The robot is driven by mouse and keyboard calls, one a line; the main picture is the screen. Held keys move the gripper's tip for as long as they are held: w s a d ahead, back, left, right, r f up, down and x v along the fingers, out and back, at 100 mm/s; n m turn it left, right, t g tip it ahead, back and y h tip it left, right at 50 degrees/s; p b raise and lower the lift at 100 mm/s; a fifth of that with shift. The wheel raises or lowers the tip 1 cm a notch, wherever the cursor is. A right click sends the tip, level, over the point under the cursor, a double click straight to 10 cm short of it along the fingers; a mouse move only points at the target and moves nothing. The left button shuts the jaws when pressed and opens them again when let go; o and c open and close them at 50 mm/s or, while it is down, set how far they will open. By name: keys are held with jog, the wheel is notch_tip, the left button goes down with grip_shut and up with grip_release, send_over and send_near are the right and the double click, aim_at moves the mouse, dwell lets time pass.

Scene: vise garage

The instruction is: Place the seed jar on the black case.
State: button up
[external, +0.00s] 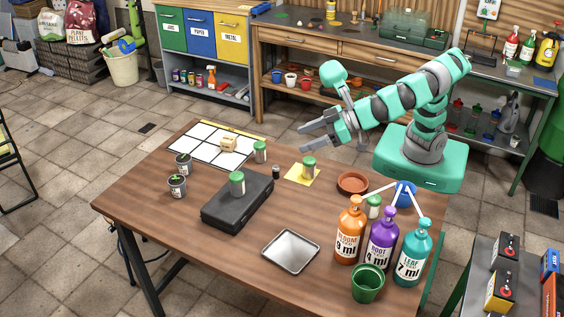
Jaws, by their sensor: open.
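The black case (222,216) lies flat on the brown table. A green-lidded jar (237,185) stands upright on top of it. Similar green-lidded jars stand behind the case (260,152), on a yellow note (295,178) as a jar (308,169), and partly hidden behind the bottles (374,206). Their labels are too small to read, so I cannot tell which holds seeds. My gripper (305,137) is open and empty, above the table's far side, apart from the jars and to the right of the case.
Orange (348,235), purple (382,242) and teal (412,256) bottles stand at the right, near a green cup (367,284). A metal tray (291,251), terracotta saucer (352,183), white grid mat (193,145) and small potted plants (177,187) are also on the table. The front left is clear.

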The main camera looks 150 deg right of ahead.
jog(key=s+a+r+n+t+y, duration=0.4)
jog(key=s+a+r, duration=0.4)
jog(key=a+r, duration=0.4)
jog(key=s+a+r+n+t+y, duration=0.5)
jog(key=s+a+r+n+y, duration=0.2)
jog(key=a+r, duration=0.6)
jog(key=shift+s+a+r+n, duration=0.3)
jog(key=shift+s+r+n, duration=0.1)
jog(key=shift+r+n, duration=0.3)
